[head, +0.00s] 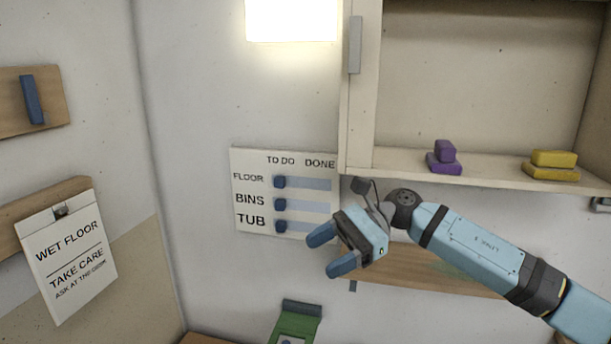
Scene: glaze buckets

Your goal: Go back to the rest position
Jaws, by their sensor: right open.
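My right gripper (333,253) comes in from the right on a light blue arm. Its two blue fingers are apart with nothing between them. It is in front of the wall, at the lower right corner of the to-do board (300,222). The board has rows FLOOR, BINS and TUB, each with a dark blue slider at the TO DO side. My left gripper is not in view.
An open cabinet (362,95) at upper right holds a purple block (444,158) and a yellow block (553,166). A wooden shelf (415,266) is behind my right arm. A WET FLOOR sign (68,252) hangs at left. A green object (296,322) is at the bottom.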

